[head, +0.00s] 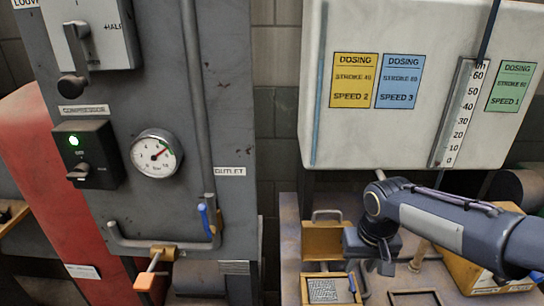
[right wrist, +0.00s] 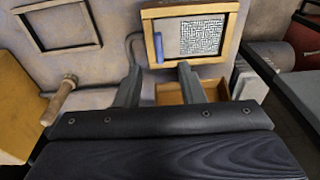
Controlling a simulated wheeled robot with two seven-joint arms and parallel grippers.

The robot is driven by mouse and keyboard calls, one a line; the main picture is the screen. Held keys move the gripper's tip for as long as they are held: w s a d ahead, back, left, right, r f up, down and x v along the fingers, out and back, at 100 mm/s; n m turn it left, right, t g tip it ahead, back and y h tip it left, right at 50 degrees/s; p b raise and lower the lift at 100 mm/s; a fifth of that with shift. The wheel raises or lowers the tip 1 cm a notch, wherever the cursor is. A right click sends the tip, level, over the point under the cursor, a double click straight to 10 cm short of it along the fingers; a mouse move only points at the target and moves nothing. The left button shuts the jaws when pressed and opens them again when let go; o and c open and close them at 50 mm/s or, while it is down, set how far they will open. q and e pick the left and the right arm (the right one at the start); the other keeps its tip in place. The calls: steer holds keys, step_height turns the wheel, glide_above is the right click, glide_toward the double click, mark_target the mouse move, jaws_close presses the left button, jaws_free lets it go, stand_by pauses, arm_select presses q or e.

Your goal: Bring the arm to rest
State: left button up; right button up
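My right arm (head: 440,222) reaches in from the right edge of the head view, above the workbench at the lower right. My right gripper (head: 375,267) points down over the bench. In the right wrist view the gripper (right wrist: 158,82) has its two fingers apart, with nothing held between them. Beyond the fingertips is a wood-framed panel with a maze-like black and white pattern (right wrist: 202,36) and a blue handle (right wrist: 158,47). I cannot tell the exact gap between fingertips and bench. My left gripper is not in view.
A grey compressor cabinet (head: 230,120) with a gauge (head: 156,153) and a lit green lamp (head: 73,141) stands left. A white dosing tank (head: 410,135) is behind my arm. On the bench are a wooden box (head: 322,243), a dark frame (head: 414,299) and a wooden peg (head: 419,254).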

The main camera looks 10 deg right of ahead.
steer(key=s+a+r+t+y, duration=0.1)
steer(key=s+a+t+y, duration=0.1)
steer(key=s+a, duration=0.2)
steer(key=s+a+r+n+t+y, duration=0.1)
steer(key=s+a, duration=0.4)
steer(key=s, duration=0.5)
steer(key=shift+s+r+t+y+p, duration=0.15)
steer(key=shift+s+t+y+p, duration=0.2)
steer(key=shift+t, duration=0.25)
stand_by(0.3)
